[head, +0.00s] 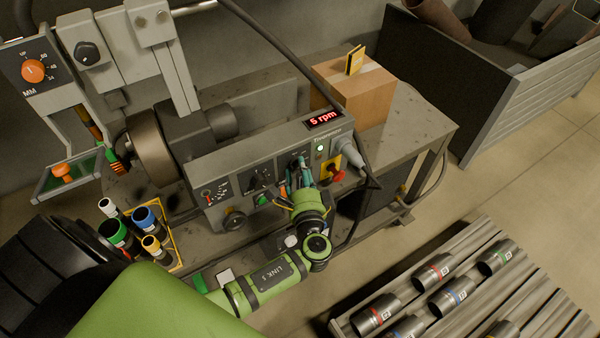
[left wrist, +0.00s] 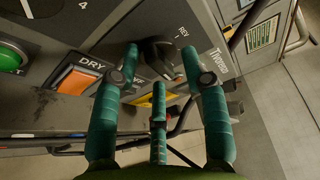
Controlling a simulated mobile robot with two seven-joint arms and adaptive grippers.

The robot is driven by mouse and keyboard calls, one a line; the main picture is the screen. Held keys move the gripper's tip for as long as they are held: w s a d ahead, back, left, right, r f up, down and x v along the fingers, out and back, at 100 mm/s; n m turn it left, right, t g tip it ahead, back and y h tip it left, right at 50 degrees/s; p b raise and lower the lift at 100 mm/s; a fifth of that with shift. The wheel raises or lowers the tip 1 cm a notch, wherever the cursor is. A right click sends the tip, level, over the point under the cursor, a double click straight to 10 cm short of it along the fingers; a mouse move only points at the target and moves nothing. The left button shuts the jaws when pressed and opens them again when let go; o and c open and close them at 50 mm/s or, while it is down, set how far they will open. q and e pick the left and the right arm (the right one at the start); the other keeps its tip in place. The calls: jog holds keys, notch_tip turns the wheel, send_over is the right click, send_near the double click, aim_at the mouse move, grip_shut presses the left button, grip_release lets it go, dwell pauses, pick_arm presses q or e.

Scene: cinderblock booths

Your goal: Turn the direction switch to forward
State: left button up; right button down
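The machine's control panel (head: 262,168) faces me in the head view. The direction switch is a black knob (left wrist: 158,52) with a "REV" label at its upper right in the left wrist view. Its exact pointing is hard to tell. My left gripper (head: 291,184) is at the panel front. In the left wrist view its teal fingers (left wrist: 160,80) are spread, one on each side of the knob and a third below. I cannot tell whether they touch it. My right gripper is not in view.
A red display (head: 324,119) reads "5 rpm". An orange "DRY" rocker (left wrist: 77,80) is left of the knob. A grey plug and cable (head: 348,152) stick out at the panel's right end.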

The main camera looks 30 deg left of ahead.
pick_arm(q)
jog(key=shift+f, duration=0.1)
jog(key=shift+s, duration=0.15)
jog(key=shift+s+d, duration=0.3)
jog(key=v, duration=1.1)
jog(key=s+a+f+g+h+b, duration=0.1)
jog(key=s+f+g+h, duration=0.3)
jog(key=f, duration=1)
jog(key=s+a+f+g+h+b, duration=0.1)
jog(key=s+f+g+h, duration=0.3)
jog(key=f, duration=1.1)
jog(key=s+f+n+g, duration=0.1)
jog(key=s+f+n, duration=0.2)
jog(key=s+f, duration=0.2)
jog(key=s+a+f+n+g+h+b, duration=0.1)
jog(key=s+f, duration=0.4)
jog(key=s, duration=0.6)
jog(key=s+a+f+n+g+h, duration=0.1)
jog(key=s+f+n+g, duration=0.1)
jog(key=s+f+n, duration=0.3)
jog(key=s+n, duration=0.1)
jog(key=s, duration=0.2)
jog(key=shift+s+f+g+b, duration=0.25)
jog(key=shift+s+g+b, duration=0.05)
jog(key=shift+g, duration=0.1)
